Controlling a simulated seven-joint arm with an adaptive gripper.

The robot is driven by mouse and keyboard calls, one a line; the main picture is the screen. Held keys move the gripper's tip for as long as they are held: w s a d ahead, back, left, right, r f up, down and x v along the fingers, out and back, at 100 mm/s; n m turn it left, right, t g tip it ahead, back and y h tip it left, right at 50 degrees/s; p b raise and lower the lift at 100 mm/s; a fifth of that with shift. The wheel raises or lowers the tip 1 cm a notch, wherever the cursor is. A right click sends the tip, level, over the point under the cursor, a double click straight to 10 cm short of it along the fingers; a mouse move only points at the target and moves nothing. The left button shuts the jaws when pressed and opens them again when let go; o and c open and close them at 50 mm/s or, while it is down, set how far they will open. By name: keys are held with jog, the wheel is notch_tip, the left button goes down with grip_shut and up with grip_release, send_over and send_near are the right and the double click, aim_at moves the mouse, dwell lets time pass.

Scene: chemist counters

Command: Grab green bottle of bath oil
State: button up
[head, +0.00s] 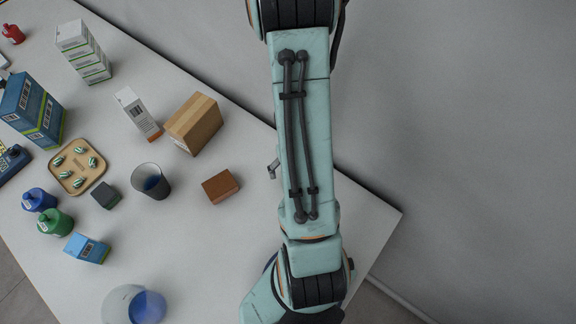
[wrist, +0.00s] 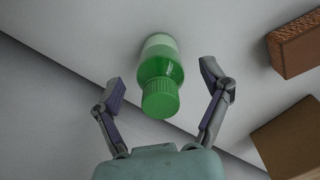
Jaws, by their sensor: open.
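In the wrist view a green bottle (wrist: 160,68) with a ribbed green cap and a pale label band stands on the counter, cap towards the camera. My gripper (wrist: 162,82) is open, with one finger on each side of the bottle and a visible gap on both sides. In the head view my arm hides this bottle and most of the gripper; only a small grey part of the gripper (head: 273,168) shows at the arm's left edge. Another green container (head: 54,222) stands at the far left of the counter in the head view.
A reddish-brown block (head: 220,186) and a cardboard box (head: 193,124) lie near the gripper, both at the right of the wrist view. A dark cup (head: 151,181), a wooden tray (head: 101,163) and several boxes are further left. The counter's edge runs close by.

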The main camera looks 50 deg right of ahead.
jog(key=shift+f, duration=0.3)
jog(key=shift+c, duration=0.3)
jog(key=c, duration=1.2)
jog(key=shift+r, duration=0.15)
